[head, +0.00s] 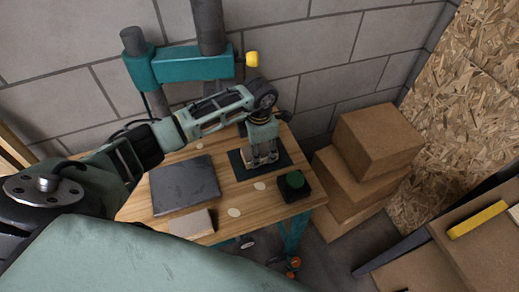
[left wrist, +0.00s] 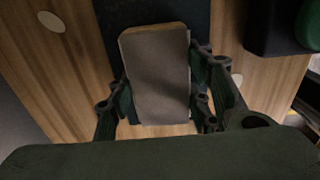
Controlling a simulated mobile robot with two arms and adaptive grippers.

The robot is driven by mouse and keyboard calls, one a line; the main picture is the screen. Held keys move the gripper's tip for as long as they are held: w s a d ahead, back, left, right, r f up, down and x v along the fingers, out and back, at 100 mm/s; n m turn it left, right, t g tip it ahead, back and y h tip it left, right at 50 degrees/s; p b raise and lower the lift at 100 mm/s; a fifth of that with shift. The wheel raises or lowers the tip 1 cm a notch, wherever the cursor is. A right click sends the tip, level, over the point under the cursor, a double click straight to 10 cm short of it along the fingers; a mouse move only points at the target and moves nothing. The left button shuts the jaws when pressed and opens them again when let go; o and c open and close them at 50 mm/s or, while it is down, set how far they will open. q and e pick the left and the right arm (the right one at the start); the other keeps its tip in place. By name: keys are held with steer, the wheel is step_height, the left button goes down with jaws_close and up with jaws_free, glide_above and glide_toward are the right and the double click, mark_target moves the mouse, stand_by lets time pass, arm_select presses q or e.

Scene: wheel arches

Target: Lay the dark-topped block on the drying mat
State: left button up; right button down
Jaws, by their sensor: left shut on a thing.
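My left gripper (head: 262,160) points down over a dark rectangular mat (head: 238,162) on the wooden table. In the left wrist view its fingers stand on both sides of a block (left wrist: 160,75) with a grey-brown broad face and a pale wood edge, and are shut on it. The dark mat (left wrist: 115,22) shows behind the block; I cannot tell whether they touch. A larger dark grey slab or mat (head: 185,184) lies on the table to the left; I cannot tell which of the two is the drying mat. My right gripper is not in view.
A pale-topped block (head: 192,224) lies at the table's (head: 228,195) front edge. A green item in a black tray (head: 295,186) sits at the right corner. Cardboard boxes (head: 370,140) are stacked to the right. A teal clamp and column (head: 190,68) stand behind.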

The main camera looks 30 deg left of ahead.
mark_target(260, 149)
arm_select(q)
steer(key=o, duration=1.4)
steer(key=shift+f, duration=0.1)
steer(key=shift+c, duration=0.2)
steer(key=shift+r, duration=0.2)
steer(key=shift+w+r, duration=0.1)
steer(key=shift+r, duration=0.3)
step_height(260, 149, up, 11)
steer(key=b, duration=0.2)
